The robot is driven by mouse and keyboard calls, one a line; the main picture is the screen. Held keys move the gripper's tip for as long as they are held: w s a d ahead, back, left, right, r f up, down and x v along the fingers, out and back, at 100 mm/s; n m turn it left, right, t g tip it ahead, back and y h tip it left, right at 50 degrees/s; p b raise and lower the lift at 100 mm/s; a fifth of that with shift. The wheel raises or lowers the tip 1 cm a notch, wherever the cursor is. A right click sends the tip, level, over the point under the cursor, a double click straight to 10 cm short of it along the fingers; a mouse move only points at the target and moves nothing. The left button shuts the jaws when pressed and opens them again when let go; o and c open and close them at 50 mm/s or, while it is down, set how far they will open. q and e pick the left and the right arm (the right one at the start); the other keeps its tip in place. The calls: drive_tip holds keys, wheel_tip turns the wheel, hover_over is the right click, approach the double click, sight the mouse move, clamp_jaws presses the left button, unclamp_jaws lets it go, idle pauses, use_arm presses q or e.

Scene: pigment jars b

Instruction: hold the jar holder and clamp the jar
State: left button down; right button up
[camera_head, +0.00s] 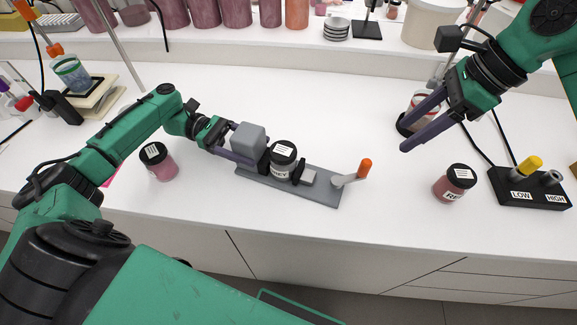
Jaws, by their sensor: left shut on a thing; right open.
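The jar holder (262,183) is a grey plate in the middle of the white table, with a grey block (248,139) at its left end and an orange-tipped lever (364,168) at its right, tilted up. A black-lidded jar (284,153) stands upright between its black jaws; whether both jaws touch the jar I cannot tell. My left gripper (237,156) is shut on the holder's left end; its fingertips are partly hidden by the block. My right gripper (403,136) is open and empty, above the table to the right of the lever.
A pink jar (160,164) stands left of the holder and a red jar (455,184) right of it. A black LOW/HIGH switch box (530,188) is at the right. Another jar (426,98) is partly behind my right gripper. The table before the lever is clear.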

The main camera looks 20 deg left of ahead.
use_arm(q)
unclamp_jaws()
drive_tip(key=shift+f, duration=0.3)
drive_tip(key=shift+w+a+r, duration=0.1)
drive_tip(key=shift+a, duration=0.2)
drive_tip(key=a, duration=0.7)
drive_tip(key=shift+a+r, duration=0.1)
drive_tip(key=shift+r, duration=0.15)
